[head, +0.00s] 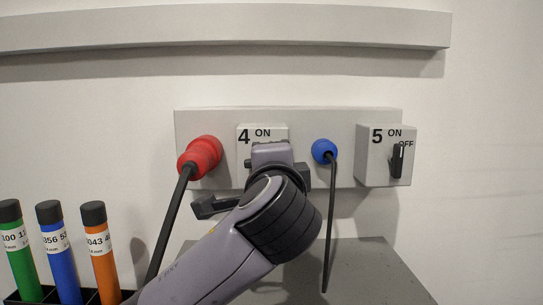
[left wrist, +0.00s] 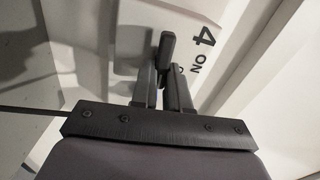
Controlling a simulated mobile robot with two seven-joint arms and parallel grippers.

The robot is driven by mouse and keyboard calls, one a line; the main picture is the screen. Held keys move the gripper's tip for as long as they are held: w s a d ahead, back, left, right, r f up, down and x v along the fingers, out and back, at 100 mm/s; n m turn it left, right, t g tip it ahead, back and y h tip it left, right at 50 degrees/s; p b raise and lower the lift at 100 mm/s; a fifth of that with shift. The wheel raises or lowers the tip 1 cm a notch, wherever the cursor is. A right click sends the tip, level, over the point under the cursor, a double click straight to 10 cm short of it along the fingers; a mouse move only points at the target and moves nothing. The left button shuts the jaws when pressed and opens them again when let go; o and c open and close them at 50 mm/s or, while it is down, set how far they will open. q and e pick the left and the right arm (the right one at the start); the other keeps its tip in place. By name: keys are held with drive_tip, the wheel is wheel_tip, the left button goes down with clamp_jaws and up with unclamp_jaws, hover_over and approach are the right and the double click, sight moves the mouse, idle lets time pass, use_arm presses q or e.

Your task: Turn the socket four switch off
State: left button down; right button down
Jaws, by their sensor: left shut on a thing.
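The socket four switch box (head: 246,131) is light grey with a black "4" and "ON" at its top. It is mounted on the wall panel, and my left gripper (head: 271,154) covers most of its front in the head view. In the left wrist view, the black switch handle (left wrist: 166,48) stands between the two fingers of my left gripper (left wrist: 163,78), which is shut on it. The "4 ON" lettering shows beside the handle. The handle is hidden in the head view, and I cannot tell its exact angle. My right gripper is not in view.
A red plug (head: 200,157) and a blue plug (head: 324,151) with hanging black cables flank switch four. Switch box five (head: 371,169), marked ON and OFF, is at the right. Several coloured tubes with black caps, one blue (head: 60,248), stand at lower left.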

use_arm(q)
drive_tip(key=shift+f+m, duration=0.1)
drive_tip(key=shift+m, duration=0.5)
drive_tip(key=c, duration=1.1)
unclamp_jaws()
drive_tip(key=s+b, duration=0.1)
drive_tip(key=s, duration=0.6)
drive_tip(key=shift+s+b, duration=0.1)
drive_tip(key=shift+b, duration=0.3)
